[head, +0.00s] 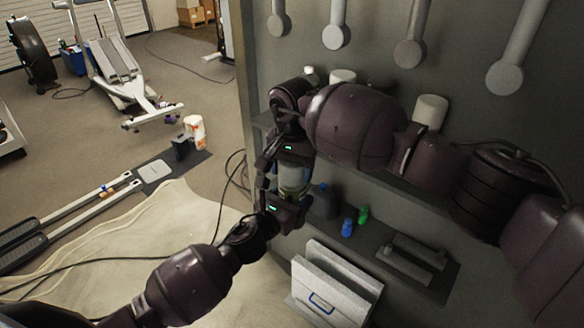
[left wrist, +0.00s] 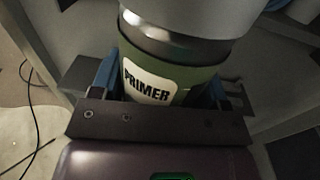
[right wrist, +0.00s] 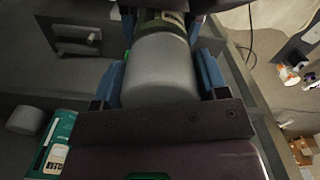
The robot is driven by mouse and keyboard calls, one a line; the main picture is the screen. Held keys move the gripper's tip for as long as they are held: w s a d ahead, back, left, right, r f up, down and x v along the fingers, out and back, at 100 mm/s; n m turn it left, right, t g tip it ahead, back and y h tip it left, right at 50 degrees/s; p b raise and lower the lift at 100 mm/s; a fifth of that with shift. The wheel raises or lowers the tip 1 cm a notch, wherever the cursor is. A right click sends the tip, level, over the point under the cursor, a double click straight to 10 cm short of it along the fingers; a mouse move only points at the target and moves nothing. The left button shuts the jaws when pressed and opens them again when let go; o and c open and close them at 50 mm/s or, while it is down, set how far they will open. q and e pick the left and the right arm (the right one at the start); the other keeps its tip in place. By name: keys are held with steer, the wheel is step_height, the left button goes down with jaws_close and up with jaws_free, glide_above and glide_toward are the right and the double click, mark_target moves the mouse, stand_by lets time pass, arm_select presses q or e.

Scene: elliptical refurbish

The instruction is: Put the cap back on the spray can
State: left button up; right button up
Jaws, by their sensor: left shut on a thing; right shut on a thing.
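The spray can is green with a white PRIMER label (left wrist: 170,88). My left gripper (head: 287,198) is shut around its body; blue finger pads lie on both sides in the left wrist view. The plain grey cap (right wrist: 160,78) is held between the blue pads of my right gripper (head: 291,160), above the left one. The cap (left wrist: 190,15) is in line with the can, right above its silver rim (left wrist: 165,44). They look close or touching; I cannot tell whether the cap is fully seated. In the head view the can (head: 292,178) is partly hidden between my grippers.
A shelf wall stands behind my arms. A blue bottle (head: 347,228), a green bottle (head: 363,214) and a dark jug (head: 322,203) stand on its lower shelf. A white cylinder (head: 430,112) is on the upper shelf. A pale cloth (head: 160,240) covers the floor at left.

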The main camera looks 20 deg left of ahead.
steer(key=shift+f, duration=0.4)
stand_by(0.3)
steer(key=o, duration=0.9)
steer(key=shift+o, duration=0.4)
steer(key=shift+r, duration=3.5)
steer(key=shift+a, duration=0.1)
